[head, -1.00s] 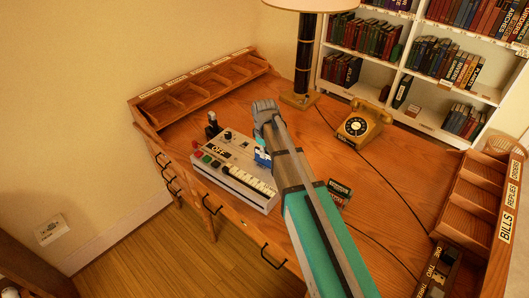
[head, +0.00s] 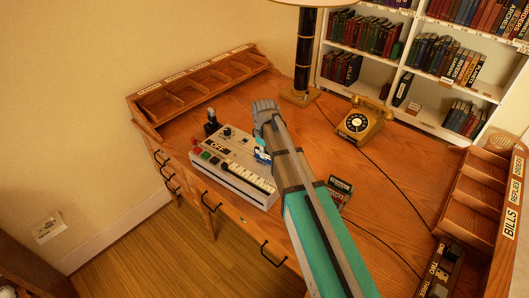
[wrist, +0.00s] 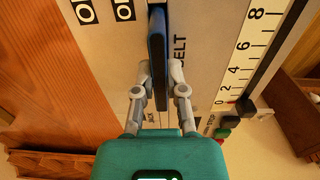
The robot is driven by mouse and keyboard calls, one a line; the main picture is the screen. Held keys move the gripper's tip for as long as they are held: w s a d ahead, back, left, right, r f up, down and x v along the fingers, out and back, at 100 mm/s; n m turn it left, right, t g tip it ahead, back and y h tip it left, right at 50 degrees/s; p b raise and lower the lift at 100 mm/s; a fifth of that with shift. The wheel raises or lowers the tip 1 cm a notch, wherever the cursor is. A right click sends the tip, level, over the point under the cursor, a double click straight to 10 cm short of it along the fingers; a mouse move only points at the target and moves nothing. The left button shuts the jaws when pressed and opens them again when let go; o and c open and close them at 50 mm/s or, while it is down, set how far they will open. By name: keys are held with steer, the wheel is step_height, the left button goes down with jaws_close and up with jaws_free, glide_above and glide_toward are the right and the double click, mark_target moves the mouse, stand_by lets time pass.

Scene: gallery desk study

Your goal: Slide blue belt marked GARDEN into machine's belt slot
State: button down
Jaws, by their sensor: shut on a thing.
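The machine (head: 232,172) is a pale box with a dial, keys and an OFF label on the desk. The blue belt (wrist: 157,45) is a narrow dark blue piece, seen edge-on in the wrist view beside the printed word BELT on the machine's face. My gripper (wrist: 159,72) is shut on it, one finger on each side. In the head view a bit of blue (head: 262,155) shows at the machine's right end, below my wrist. The belt is at the slot by the word BELT; how deep it sits I cannot tell. Its GARDEN marking is not visible.
A small dark red and green item (head: 339,188) lies right of my arm. A gold telephone (head: 361,121) and a lamp (head: 302,70) stand behind. Wooden compartment racks line the left back (head: 205,88) and right edges.

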steer(key=shift+f+b, duration=0.5)
steer(key=shift+f, duration=0.05)
steer(key=c, duration=0.6)
jaws_free()
steer(key=shift+r, duration=0.15)
step_height(320, 180, up, 10)
steer(key=p, duration=1)
stand_by(0.9)
steer(key=s+d+m, duration=0.3)
steer(key=s+d, duration=0.1)
steer(key=s, duration=0.2)
steer(key=s+d+m, duration=0.3)
steer(key=s+d, duration=0.1)
steer(key=s, duration=0.2)
steer(key=s+d+m, duration=0.4)
steer(key=s+d, duration=0.1)
steer(key=s, duration=0.1)
steer(key=shift+s+d, duration=0.1)
steer(key=shift+s, duration=0.25)
